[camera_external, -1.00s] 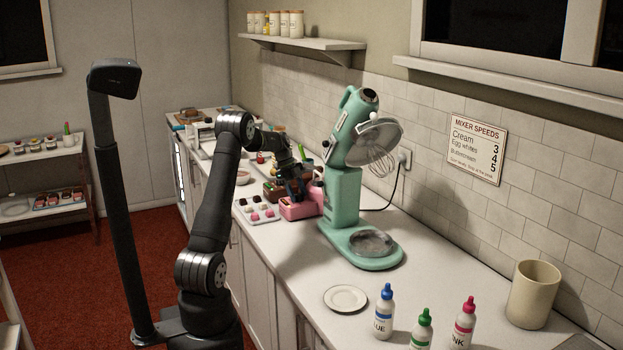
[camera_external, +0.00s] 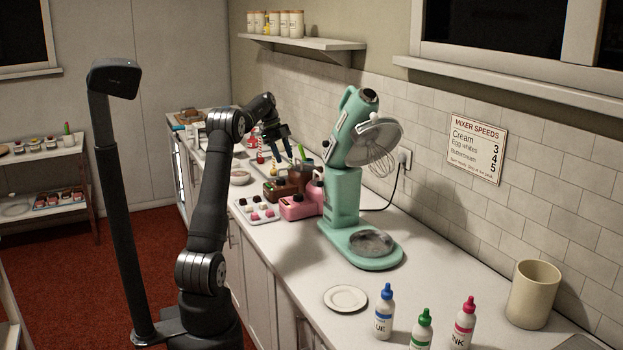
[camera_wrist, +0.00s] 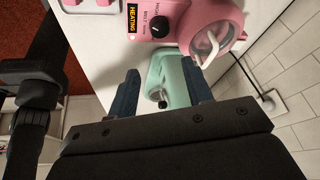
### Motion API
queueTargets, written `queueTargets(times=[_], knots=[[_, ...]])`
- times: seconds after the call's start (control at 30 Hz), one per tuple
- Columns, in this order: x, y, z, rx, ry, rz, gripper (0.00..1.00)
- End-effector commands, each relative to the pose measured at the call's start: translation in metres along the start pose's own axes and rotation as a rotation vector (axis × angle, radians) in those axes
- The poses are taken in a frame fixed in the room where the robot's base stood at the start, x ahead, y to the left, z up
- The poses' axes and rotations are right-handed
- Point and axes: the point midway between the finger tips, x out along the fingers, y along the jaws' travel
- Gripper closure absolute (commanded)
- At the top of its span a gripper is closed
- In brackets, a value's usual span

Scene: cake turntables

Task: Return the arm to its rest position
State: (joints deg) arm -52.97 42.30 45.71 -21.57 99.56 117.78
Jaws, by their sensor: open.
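My gripper (camera_external: 279,146) is raised above the far part of the counter, beyond the mixer, with its fingers pointing down. In the wrist view my gripper (camera_wrist: 160,92) has its two dark blue fingers spread apart with nothing held between them. Below it in the wrist view is a pink warmer (camera_wrist: 185,25) with a black dial and a "HEATING" label. The same pink warmer (camera_external: 300,207) stands on the counter beside the mixer in the external view. The teal mixer (camera_wrist: 171,78) shows between the fingers from above.
The teal stand mixer (camera_external: 343,195) stands right of my arm against the tiled wall. A brown warmer (camera_external: 281,190), a tray of sweets (camera_external: 245,215) and small items crowd the counter. A plate (camera_external: 345,299), several bottles (camera_external: 383,318) and a beige pot (camera_external: 533,295) are near the front.

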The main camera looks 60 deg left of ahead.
Motion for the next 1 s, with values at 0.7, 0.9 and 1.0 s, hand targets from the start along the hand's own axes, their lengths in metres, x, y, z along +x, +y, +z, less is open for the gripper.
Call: queueTargets(times=[0.7,0.9,1.0], knots=[[0.102,0.001,-0.001,0.000,0.002,0.005,0.54],[0.142,0.001,-0.001,0.000,0.002,0.006,0.54],[0.162,0.001,-0.001,0.000,0.002,0.005,0.54]])
